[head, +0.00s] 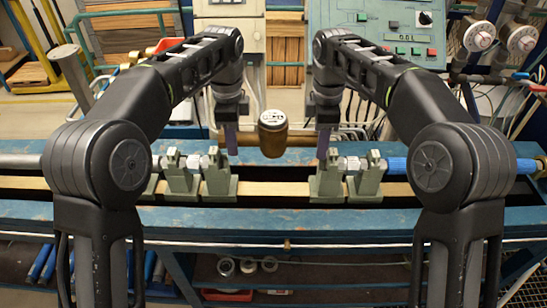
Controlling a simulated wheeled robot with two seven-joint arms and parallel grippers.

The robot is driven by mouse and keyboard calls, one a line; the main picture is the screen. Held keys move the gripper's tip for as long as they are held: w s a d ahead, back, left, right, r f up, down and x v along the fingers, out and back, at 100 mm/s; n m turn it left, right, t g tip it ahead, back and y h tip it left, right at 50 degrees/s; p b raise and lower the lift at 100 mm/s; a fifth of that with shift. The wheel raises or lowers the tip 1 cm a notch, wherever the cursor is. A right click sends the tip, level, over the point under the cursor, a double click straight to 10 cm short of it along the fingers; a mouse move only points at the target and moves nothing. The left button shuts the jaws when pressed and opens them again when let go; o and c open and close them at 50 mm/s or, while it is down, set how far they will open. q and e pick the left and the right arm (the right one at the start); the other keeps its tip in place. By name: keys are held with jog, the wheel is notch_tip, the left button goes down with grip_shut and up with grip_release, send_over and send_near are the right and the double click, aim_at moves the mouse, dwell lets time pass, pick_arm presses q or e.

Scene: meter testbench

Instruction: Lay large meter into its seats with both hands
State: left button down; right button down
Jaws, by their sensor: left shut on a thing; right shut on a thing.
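The large meter (272,135) has a brass-brown round body and a pale dial facing up. It hangs between my two grippers, above the gap between the green-grey seats, the left seat (219,183) and the right seat (327,185). My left gripper (231,140) is at the meter's left side, pointing down, shut on it. My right gripper (323,143) is at its right side, also pointing down and shut on it. The meter's ends and the exact grip are hard to make out. The body looks clear of the seats.
The blue bench (290,222) runs across the view with a pipe line along it. More clamp blocks, the left one (180,180) and the right one (367,183), flank the seats. A blue pipe fitting (397,165) lies at right. A control panel (380,30) stands behind.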

pick_arm(q)
jog(key=shift+w+r, duration=0.15)
jog(key=shift+w, duration=0.05)
pick_arm(e)
jog(key=shift+w+r, duration=0.15)
jog(key=shift+w, duration=0.05)
pick_arm(q)
jog(key=shift+s, duration=0.1)
pick_arm(e)
jog(key=shift+s, duration=0.1)
pick_arm(q)
jog(key=shift+s+r, duration=0.1)
pick_arm(e)
jog(key=shift+s+r, duration=0.1)
pick_arm(q)
jog(key=shift+f, duration=0.2)
pick_arm(e)
jog(key=shift+f, duration=0.2)
pick_arm(q)
jog(key=shift+f, duration=0.1)
pick_arm(e)
jog(key=shift+f, duration=0.1)
